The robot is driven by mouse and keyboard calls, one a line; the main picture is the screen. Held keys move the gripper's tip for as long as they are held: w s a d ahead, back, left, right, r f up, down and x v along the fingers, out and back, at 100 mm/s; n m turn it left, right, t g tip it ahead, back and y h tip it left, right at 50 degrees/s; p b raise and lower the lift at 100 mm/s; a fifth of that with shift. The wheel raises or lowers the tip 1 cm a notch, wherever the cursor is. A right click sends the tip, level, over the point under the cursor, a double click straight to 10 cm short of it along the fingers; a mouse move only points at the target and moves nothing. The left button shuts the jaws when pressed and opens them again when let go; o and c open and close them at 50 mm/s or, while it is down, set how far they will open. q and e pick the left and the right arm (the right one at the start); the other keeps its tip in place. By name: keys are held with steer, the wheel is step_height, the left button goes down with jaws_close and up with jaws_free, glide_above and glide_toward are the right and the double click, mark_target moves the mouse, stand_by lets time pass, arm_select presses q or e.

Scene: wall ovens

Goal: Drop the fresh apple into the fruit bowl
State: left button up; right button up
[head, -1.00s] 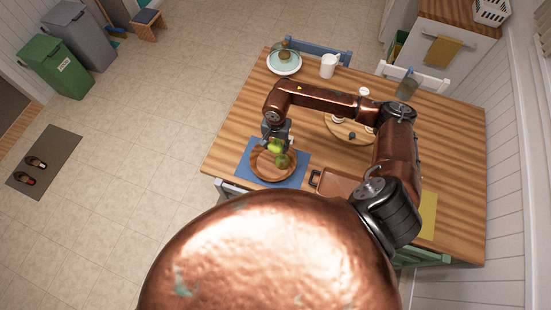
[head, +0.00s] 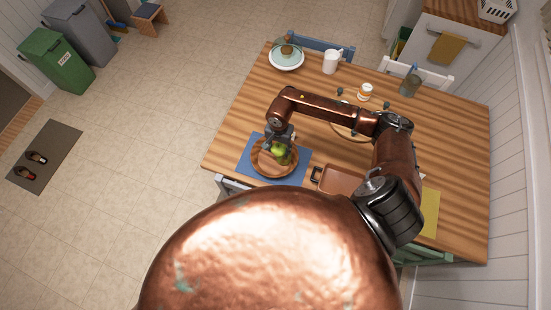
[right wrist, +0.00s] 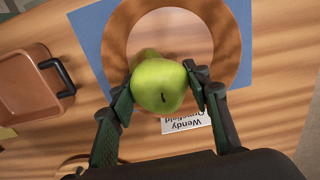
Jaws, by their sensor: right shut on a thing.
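A green apple (right wrist: 159,85) is held between the two fingers of my right gripper (right wrist: 158,88), which is shut on it. In the head view the right gripper (head: 280,143) and the apple (head: 278,150) are over the round wooden bowl (head: 258,165). The bowl (right wrist: 117,45) lies behind the apple in the right wrist view. A yellowish-green item (right wrist: 146,55) shows in the bowl, partly hidden by the apple. I cannot tell whether the apple touches it. My left gripper is not in view.
The bowl stands on a blue mat (head: 247,147) near the table's left edge. A name card (right wrist: 186,121) lies beside it. A brown tray with a black handle (head: 340,181) is close by on the right. A white mug (head: 330,63) and a covered plate (head: 286,61) are farther back.

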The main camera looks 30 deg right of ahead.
steer(key=o, duration=1.3)
step_height(320, 180, up, 12)
steer(key=shift+r, duration=0.1)
